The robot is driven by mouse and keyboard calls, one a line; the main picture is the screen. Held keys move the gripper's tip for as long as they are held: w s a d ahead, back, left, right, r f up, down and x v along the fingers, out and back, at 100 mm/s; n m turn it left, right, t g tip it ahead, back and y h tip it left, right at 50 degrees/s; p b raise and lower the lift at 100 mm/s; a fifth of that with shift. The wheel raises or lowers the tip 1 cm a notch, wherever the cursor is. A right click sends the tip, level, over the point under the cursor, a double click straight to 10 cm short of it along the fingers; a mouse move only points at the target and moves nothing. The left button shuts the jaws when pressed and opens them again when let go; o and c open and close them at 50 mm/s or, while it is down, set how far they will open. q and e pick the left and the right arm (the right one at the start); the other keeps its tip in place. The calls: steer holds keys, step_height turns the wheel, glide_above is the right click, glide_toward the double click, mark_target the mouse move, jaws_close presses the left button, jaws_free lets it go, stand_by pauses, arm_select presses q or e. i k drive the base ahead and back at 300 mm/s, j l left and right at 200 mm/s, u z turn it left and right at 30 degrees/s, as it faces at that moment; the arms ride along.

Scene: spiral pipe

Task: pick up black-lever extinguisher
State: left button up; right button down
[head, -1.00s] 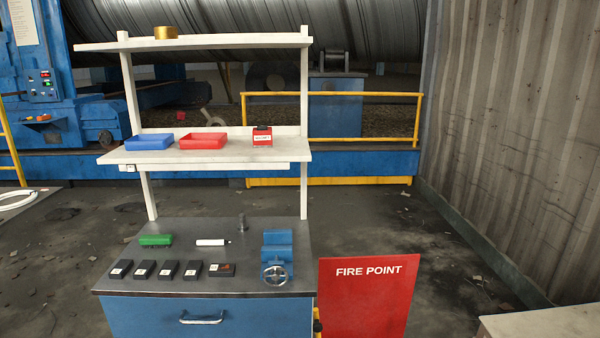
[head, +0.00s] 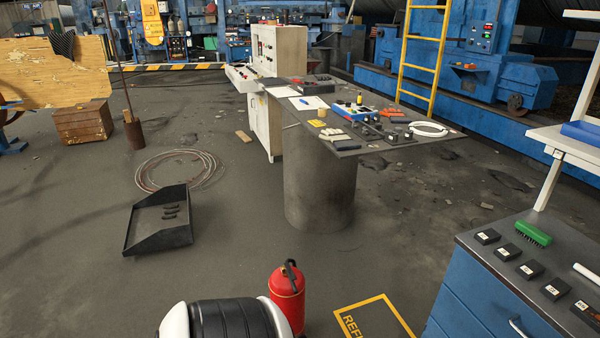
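A red extinguisher (head: 287,300) with a black lever and handle on top stands upright on the floor at the bottom middle of the head view. Its lower left side is covered by something nearer the camera, and its base is not visible. Neither my left nor my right gripper shows in the head view.
A yellow-outlined floor marking (head: 376,320) lies right of the extinguisher. A blue workbench (head: 470,290) stands at the right. A black open tray (head: 160,238) and coiled cable (head: 180,172) lie left. A cluttered table (head: 350,145) on a drum stands behind. Floor between is clear.

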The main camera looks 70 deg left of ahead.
mark_target(287, 283)
steer(key=u, duration=2.3)
steer(key=j+z, duration=0.1)
steer(key=z, duration=0.35)
steer(key=i+j+z, duration=0.1)
steer(key=z, duration=0.3)
steer(key=j+z, duration=0.2)
steer(key=z, duration=0.25)
steer(key=j+z, duration=0.15)
steer(key=z, duration=0.3)
